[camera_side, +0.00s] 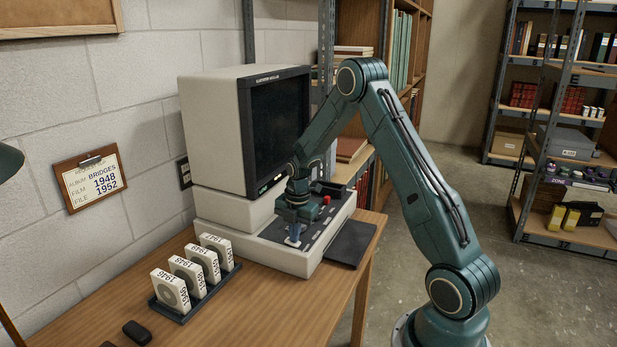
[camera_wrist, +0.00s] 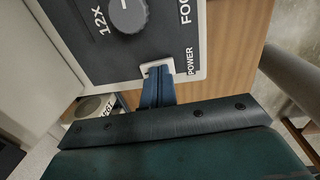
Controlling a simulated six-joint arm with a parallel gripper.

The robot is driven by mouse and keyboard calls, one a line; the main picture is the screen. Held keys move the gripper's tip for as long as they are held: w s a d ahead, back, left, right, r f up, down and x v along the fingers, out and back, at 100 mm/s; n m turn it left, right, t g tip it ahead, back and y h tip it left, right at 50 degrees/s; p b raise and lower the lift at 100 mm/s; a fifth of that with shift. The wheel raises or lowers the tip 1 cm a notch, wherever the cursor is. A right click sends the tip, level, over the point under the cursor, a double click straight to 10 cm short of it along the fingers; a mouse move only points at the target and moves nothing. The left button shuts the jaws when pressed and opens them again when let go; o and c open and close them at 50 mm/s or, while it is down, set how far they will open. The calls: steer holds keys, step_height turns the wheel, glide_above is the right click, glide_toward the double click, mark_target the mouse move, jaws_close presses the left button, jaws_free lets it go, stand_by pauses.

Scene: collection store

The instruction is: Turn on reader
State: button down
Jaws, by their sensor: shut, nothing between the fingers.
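The reader (camera_side: 226,118) is a beige box with a dark screen, standing on the wooden desk against the wall. Its dark control panel (camera_side: 312,226) has a red button (camera_side: 327,199) and other controls. My gripper (camera_side: 294,236) points down at the near left corner of the panel, fingers shut and empty. In the wrist view, the gripper (camera_wrist: 158,80) is at the white-framed power switch (camera_wrist: 158,66), beside the word POWER. The fingers cover most of the switch, so its position is hidden. A round knob (camera_wrist: 128,14) marked 12X sits beside it. The screen looks dark.
A rack (camera_side: 197,290) of several numbered film boxes stands on the desk left of the reader. A dark flat pad (camera_side: 351,244) lies to its right. A clipboard (camera_side: 91,179) on the wall reads Bridges, 1948, 1952. The front of the desk is mostly clear.

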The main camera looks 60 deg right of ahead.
steer(key=shift+r, duration=0.1)
step_height(320, 180, up, 14)
steer(key=s, duration=0.2)
stand_by(0.8)
steer(key=shift+w+t, duration=0.3)
steer(key=shift+w, duration=0.4)
steer(key=shift+f, duration=0.2)
steer(key=f, duration=0.4)
steer(key=w+f, duration=0.1)
steer(key=f, duration=0.4)
steer(key=w+f, duration=0.1)
steer(key=f, duration=0.3)
steer(key=shift+f, duration=0.35)
